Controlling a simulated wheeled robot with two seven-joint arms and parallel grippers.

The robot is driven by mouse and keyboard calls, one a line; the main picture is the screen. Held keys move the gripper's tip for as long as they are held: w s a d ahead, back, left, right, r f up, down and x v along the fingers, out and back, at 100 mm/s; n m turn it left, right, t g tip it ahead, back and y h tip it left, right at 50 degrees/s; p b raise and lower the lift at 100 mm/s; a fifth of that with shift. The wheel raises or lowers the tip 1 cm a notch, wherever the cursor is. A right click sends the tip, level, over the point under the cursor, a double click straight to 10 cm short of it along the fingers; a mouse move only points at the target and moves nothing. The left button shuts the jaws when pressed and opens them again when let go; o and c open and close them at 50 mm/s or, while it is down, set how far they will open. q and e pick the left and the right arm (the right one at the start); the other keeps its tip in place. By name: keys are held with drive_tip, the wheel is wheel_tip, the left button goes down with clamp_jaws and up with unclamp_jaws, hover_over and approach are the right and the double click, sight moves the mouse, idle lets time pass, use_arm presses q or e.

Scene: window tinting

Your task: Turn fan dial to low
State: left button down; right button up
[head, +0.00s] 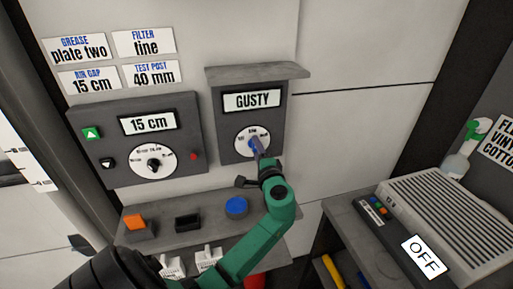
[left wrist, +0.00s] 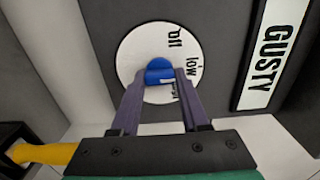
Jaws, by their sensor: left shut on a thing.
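The fan dial is a white round face (head: 243,133) with a blue knob (head: 253,143), on a dark grey box under a GUSTY sign (head: 252,100). In the left wrist view the dial face (left wrist: 130,55) shows the word "low" and other partly hidden lettering, and the blue knob (left wrist: 158,67) sits at its middle. My left gripper (head: 257,146) reaches up to the dial. In the left wrist view its two fingers (left wrist: 160,80) are closed on the knob's sides. The knob's exact pointing is hard to tell. My right gripper is not in view.
A left-hand box (head: 186,110) reads 15 cm. Below, a shelf (head: 210,217) carries an orange block (head: 136,223), a black tray (head: 188,221) and a blue round thing (head: 236,206). At right a grey slatted machine (head: 450,210) bears an OFF sign (head: 424,256), near a spray bottle (head: 462,155).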

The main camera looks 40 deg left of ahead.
use_arm(q)
drive_tip(key=shift+f, duration=0.1)
drive_tip(key=shift+c, duration=2)
unclamp_jaws()
drive_tip(key=shift+d, duration=0.1)
drive_tip(key=b+v, duration=0.4)
drive_tip(key=v, duration=1)
drive_tip(key=shift+d, duration=0.2)
drive_tip(key=shift+s, duration=0.15)
